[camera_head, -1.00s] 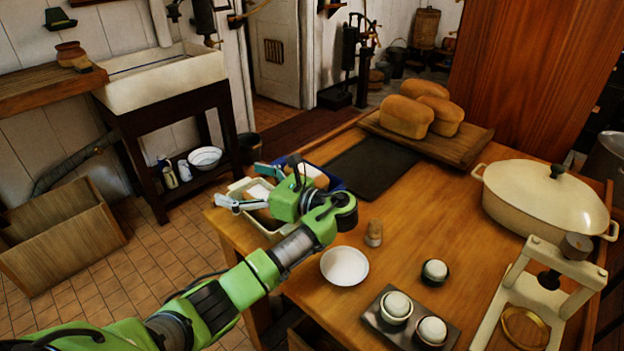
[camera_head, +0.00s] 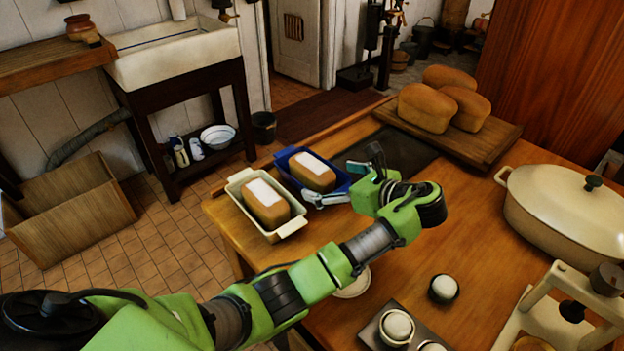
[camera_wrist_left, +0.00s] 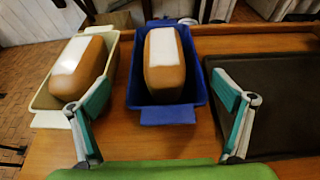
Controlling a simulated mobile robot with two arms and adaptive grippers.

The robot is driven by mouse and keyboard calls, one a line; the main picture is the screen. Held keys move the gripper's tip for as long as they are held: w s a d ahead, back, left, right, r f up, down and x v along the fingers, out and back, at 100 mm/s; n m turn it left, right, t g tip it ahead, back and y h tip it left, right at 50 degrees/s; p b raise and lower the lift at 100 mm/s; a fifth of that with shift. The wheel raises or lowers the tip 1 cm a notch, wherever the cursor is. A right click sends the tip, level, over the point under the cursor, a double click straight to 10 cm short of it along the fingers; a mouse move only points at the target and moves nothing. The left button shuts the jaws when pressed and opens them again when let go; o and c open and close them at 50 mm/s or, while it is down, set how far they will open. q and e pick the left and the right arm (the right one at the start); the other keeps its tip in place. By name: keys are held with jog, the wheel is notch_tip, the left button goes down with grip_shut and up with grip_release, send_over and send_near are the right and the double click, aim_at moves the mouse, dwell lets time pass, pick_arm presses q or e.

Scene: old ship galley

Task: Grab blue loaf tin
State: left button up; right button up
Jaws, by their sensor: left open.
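The blue loaf tin (camera_head: 284,158) stands on the wooden table near its left edge. It holds a brown loaf (camera_head: 313,172) with a white strip on top. My left gripper (camera_head: 333,183) is open and empty at the tin's right end in the head view. In the left wrist view the blue tin (camera_wrist_left: 168,117) lies ahead, between the two spread fingers (camera_wrist_left: 162,97). I cannot tell whether a finger touches it. My right gripper is not in view.
A cream loaf tin (camera_head: 291,228) with a similar loaf stands close beside the blue one. A dark flat slab (camera_head: 415,160) lies on its other side. Loaves on a board (camera_head: 500,140) are at the back. A cream lidded pot (camera_head: 560,215) stands at the right.

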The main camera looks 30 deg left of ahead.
aim_at(318, 175)
pick_arm(q)
jog(key=shift+w+a+f, duration=0.15)
jog(key=shift+a, duration=0.3)
jog(key=x, duration=0.5)
jog(key=shift+w+d+f, duration=0.15)
jog(key=shift+w+d, duration=0.05)
jog(key=shift+w, duration=0.15)
jog(key=shift+c, duration=1.4)
jog(key=c, duration=1.1)
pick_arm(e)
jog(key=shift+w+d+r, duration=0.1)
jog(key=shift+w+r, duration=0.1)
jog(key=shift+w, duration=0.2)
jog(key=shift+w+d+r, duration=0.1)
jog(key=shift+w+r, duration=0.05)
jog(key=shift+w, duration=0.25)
